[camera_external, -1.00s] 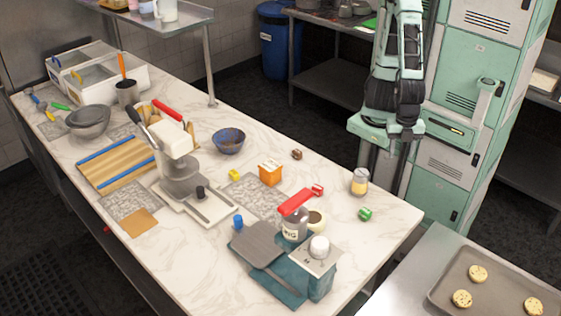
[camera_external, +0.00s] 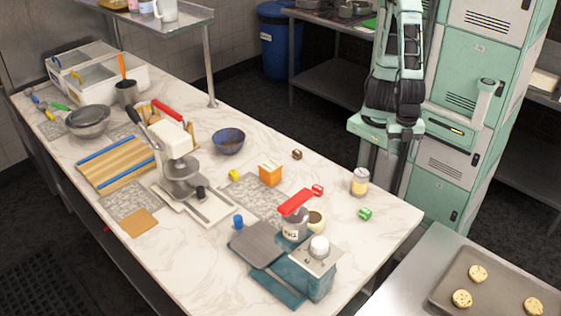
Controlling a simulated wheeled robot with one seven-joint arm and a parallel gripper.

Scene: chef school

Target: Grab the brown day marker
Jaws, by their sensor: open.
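The brown day marker (camera_external: 297,154) is a small brown cube-like block. It lies on the marble counter (camera_external: 335,235), right of the dark blue bowl and behind the orange box. My gripper (camera_external: 401,148) hangs at the lower end of my arm, beyond the counter's right edge. It is open, apart from the marker and to its right in the picture. Its fingertips are small and hard to make out.
Similar small blocks are red (camera_external: 318,189), green (camera_external: 365,214) and yellow (camera_external: 234,174). A bowl (camera_external: 229,141), an orange box (camera_external: 270,173) and a jar (camera_external: 360,182) stand near the marker. Bare marble lies around it.

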